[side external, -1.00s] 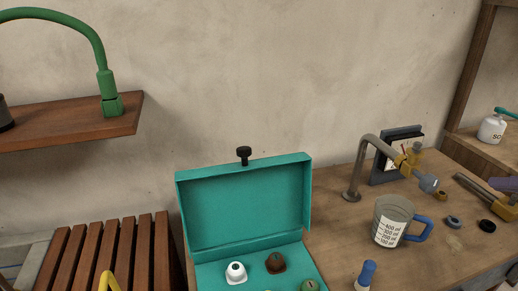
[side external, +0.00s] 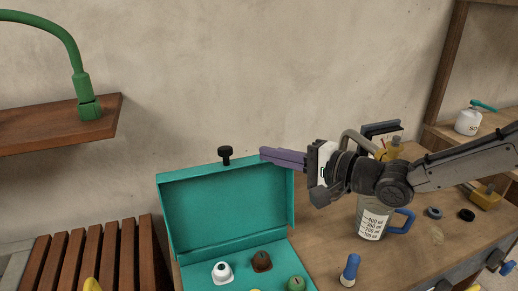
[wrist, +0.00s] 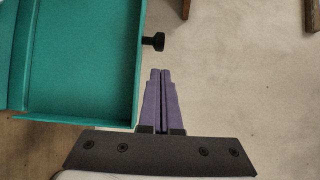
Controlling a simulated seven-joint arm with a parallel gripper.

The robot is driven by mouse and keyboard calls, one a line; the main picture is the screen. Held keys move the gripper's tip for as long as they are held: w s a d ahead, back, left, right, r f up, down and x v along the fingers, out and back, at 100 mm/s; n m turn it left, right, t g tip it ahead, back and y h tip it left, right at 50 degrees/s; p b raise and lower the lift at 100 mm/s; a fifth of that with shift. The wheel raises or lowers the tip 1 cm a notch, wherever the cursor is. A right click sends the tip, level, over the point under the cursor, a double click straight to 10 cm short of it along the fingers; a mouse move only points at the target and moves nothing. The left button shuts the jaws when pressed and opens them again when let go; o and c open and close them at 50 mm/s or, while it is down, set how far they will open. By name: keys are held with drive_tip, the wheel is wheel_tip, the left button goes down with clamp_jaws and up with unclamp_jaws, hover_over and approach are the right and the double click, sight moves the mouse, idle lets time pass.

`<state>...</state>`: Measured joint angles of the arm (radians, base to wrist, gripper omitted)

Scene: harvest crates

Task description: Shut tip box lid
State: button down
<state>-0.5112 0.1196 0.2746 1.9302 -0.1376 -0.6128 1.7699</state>
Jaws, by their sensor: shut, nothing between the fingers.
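The teal tip box (side external: 228,252) stands open on the wooden bench, its lid (side external: 225,209) raised upright at the back. A black knob (side external: 225,154) sticks out from the lid's top edge. The lid also shows in the wrist view (wrist: 137,60), with the knob (wrist: 155,41) just beyond my fingertips. My gripper (side external: 263,154) is shut and empty, its purple fingers pointing left at the height of the lid's top edge, near its right corner. In the wrist view my fingers (wrist: 160,73) lie beside the lid, seemingly apart from it.
Inside the box sit a white piece (side external: 222,272), a brown piece (side external: 261,261) and a green piece (side external: 296,284). A measuring jug (side external: 372,218) and a blue-topped item (side external: 350,268) stand to the right. A wooden shelf (side external: 60,130) with a green lamp hangs at left.

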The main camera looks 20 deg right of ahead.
sight(238, 161)
drive_tip(key=x, duration=0.9)
